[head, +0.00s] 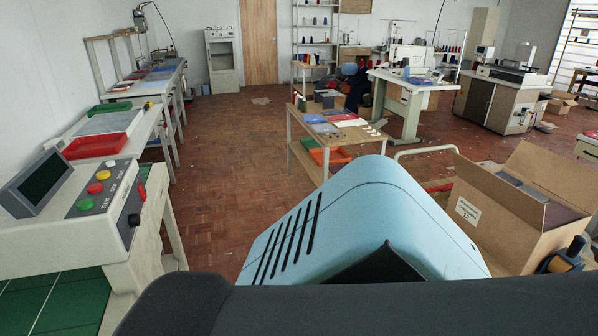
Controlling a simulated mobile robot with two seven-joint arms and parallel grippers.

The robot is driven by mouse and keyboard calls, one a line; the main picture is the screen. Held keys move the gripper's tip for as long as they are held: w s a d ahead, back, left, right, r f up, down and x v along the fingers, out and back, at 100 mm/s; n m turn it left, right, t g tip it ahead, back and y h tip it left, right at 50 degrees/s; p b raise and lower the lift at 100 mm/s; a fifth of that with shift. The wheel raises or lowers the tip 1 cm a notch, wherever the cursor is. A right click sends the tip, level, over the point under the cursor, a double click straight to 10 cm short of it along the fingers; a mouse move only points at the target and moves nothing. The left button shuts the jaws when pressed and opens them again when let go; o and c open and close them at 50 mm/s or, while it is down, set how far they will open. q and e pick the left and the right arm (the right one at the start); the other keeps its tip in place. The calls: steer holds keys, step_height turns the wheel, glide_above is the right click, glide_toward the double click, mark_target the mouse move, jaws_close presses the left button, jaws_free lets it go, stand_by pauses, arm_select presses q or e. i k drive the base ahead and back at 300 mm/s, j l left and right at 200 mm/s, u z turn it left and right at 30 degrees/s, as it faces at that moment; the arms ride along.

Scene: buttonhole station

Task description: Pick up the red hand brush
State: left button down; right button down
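I cannot make out a red hand brush for certain in the head view. A small red strip (438,187) shows just left of the open cardboard box, partly hidden, and I cannot tell what it is. Neither of my grippers is in view. A large light blue slotted shell and a dark shape fill the lower middle and hide what lies behind them.
A control console (103,189) with coloured buttons stands at the left, near a red tray (95,146). A low table (335,134) with cloths and bins stands mid-room. A cardboard box (524,215) is at right. The brown floor (215,165) at centre left is mostly clear.

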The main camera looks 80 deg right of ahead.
mark_target(447, 189)
steer(key=z, duration=3.65)
steer(key=i+j, duration=0.2)
steer(key=i, duration=0.3)
steer(key=i+j+u, duration=0.1)
steer(key=i+j, duration=0.15)
steer(key=i, duration=0.3)
steer(key=i+j, duration=0.15)
steer(key=i, duration=0.35)
steer(key=i+j+u, duration=0.1)
steer(key=i, duration=0.45)
steer(key=i+j, duration=0.25)
steer(key=i, duration=0.25)
steer(key=j+u, duration=0.3)
